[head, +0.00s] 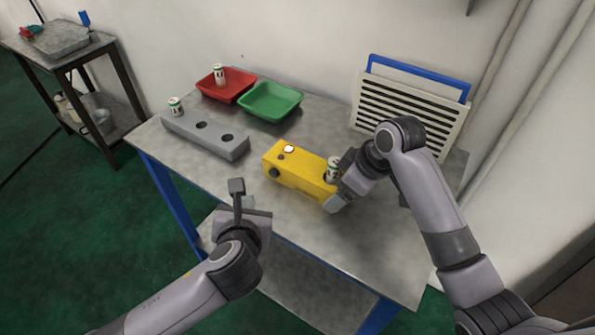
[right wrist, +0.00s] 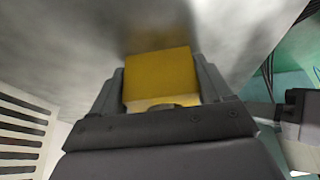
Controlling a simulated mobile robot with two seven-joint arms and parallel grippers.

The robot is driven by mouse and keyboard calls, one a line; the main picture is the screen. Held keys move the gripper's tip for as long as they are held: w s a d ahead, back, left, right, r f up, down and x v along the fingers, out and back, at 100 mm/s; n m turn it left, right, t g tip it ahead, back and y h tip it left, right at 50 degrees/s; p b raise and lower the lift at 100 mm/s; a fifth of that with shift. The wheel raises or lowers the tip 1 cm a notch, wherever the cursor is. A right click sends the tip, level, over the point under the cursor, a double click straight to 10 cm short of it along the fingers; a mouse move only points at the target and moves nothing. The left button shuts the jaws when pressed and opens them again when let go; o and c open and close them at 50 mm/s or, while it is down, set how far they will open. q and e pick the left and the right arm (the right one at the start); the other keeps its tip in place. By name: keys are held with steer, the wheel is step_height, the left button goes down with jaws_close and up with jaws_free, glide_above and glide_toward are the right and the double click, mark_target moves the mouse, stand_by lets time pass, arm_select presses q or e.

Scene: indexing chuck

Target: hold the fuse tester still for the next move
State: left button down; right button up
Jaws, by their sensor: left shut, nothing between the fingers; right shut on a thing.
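The yellow fuse tester (head: 297,174) lies on the metal table, with a round white dial and a dark knob near its left end. A white and green fuse (head: 333,168) stands upright at its right end. My right gripper (head: 337,192) is shut on that right end. In the right wrist view the yellow end of the tester (right wrist: 160,78) sits between both fingers of the gripper (right wrist: 162,88). My left gripper (head: 237,187) is shut and empty, at the table's front edge, apart from the tester.
A grey block (head: 205,138) with round holes holds one fuse (head: 175,106) at its left end. A red tray (head: 225,88) with a fuse (head: 219,74) and a green tray (head: 270,102) stand behind. A slatted panel (head: 408,110) leans at the back right. The table's front middle is clear.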

stand_by(0.4)
steer(key=o, duration=1.1)
steer(key=shift+r, duration=0.1)
steer(key=v, duration=1.2)
steer(key=shift+a, duration=0.1)
